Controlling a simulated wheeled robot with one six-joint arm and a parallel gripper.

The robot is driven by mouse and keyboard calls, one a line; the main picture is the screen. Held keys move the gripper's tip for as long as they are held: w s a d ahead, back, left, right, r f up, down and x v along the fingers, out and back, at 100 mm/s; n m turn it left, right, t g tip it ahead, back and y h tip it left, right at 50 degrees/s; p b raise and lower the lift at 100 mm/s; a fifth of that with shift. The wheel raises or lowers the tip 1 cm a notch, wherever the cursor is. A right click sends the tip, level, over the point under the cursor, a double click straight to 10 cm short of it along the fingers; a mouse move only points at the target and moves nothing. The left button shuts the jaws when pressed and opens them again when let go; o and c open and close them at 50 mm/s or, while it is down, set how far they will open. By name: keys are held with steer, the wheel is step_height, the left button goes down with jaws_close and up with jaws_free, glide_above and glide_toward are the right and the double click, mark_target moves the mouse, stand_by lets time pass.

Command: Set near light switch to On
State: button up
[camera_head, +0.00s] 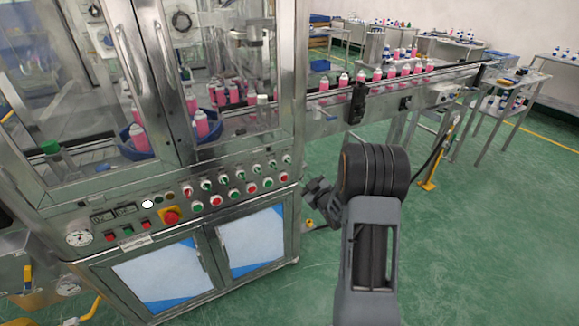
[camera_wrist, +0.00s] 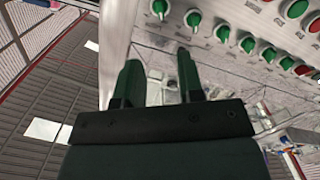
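A sloped metal control panel (camera_head: 128,222) runs along the front of the machine. A row of small rotary switches with green knobs (camera_head: 240,176) lies along its upper edge. The labels are too small to read, so I cannot tell which is the near light switch. In the wrist view, two end switches (camera_wrist: 160,8) and (camera_wrist: 193,20) are closest to my fingers, with more (camera_wrist: 247,44) to the right. My gripper (camera_head: 317,193) is just right of the panel's right end. In the wrist view my gripper (camera_wrist: 158,60) is open and empty, with its fingertips apart from the knobs.
Red and green push buttons (camera_head: 233,195) sit below the switches, and a red emergency stop (camera_head: 171,216) is further left. Glass doors (camera_head: 225,75) stand above. A conveyor with pink bottles (camera_head: 376,76) extends behind my arm. Green floor (camera_head: 480,240) is clear at right.

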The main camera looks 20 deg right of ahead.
mark_target(289, 162)
steer(key=shift+t+y, duration=0.3)
steer(key=shift+y, duration=0.1)
steer(key=w, duration=0.4)
steer(key=w+p, duration=0.1)
steer(key=w, duration=0.4)
steer(key=w+a+f, duration=0.1)
steer(key=w, duration=0.3)
steer(key=shift+w+a+p, duration=0.1)
steer(key=shift+w+p, duration=0.1)
steer(key=shift+p, duration=0.15)
steer(key=shift+c, duration=0.4)
jaws_close()
